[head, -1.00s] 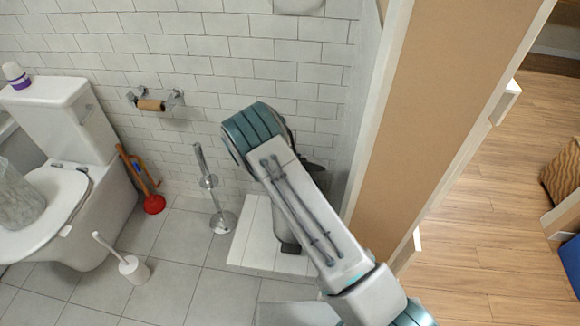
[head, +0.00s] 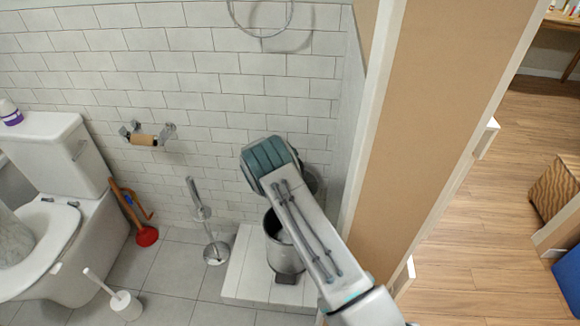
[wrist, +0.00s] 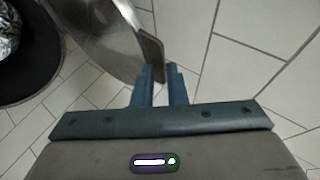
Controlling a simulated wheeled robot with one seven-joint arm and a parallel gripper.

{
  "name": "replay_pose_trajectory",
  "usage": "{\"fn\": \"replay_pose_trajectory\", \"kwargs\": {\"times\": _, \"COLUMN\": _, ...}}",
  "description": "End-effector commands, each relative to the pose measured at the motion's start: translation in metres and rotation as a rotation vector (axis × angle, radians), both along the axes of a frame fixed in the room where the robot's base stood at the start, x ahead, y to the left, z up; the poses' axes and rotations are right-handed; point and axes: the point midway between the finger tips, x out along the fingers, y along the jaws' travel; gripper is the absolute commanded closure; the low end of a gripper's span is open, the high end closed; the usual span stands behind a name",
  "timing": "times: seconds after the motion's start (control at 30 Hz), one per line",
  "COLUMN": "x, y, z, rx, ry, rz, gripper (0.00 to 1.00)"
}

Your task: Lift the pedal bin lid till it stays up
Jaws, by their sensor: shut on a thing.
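The metal pedal bin (head: 283,256) stands upright on a low white tiled step, partly behind my arm. Its dark open mouth shows beside the arm. In the wrist view, the bin's dark rim and inside (wrist: 42,75) are at the left, with something crinkled and silvery at the corner. The shiny lid (wrist: 103,35) is raised beside the opening, with a dark strip on its edge. My gripper (wrist: 160,72) is shut on that edge of the lid. In the head view my fingers are hidden behind my arm.
The step (head: 243,272) carries the bin close to the tiled wall. A chrome stand (head: 208,225) and a red plunger (head: 146,237) are to its left, then the toilet (head: 75,220). A tan partition (head: 425,120) stands close on the right.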

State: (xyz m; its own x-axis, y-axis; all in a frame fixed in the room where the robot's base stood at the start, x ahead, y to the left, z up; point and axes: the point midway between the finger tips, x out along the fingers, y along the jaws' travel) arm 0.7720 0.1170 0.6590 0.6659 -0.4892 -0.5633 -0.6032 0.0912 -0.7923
Motion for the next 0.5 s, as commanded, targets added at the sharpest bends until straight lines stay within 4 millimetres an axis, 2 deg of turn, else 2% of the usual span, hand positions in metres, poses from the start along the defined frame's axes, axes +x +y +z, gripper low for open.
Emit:
{"fn": "replay_pose_trajectory", "kwargs": {"times": 0.23, "x": -0.0029, "y": -0.0018, "z": -0.0062, "rx": 0.001, "ry": 0.009, "rz": -0.002, "gripper": 1.0}}
{"fn": "replay_pose_trajectory", "kwargs": {"times": 0.27, "x": -0.0031, "y": -0.0018, "z": -0.0065, "rx": 0.001, "ry": 0.01, "rz": -0.002, "gripper": 0.79}}
{"fn": "replay_pose_trajectory", "kwargs": {"times": 0.3, "x": -0.0031, "y": -0.0017, "z": -0.0066, "rx": 0.001, "ry": 0.01, "rz": -0.002, "gripper": 0.74}}
{"fn": "replay_pose_trajectory", "kwargs": {"times": 0.5, "x": -0.0027, "y": -0.0008, "z": -0.0054, "rx": 0.002, "ry": 0.008, "rz": -0.002, "gripper": 0.74}}
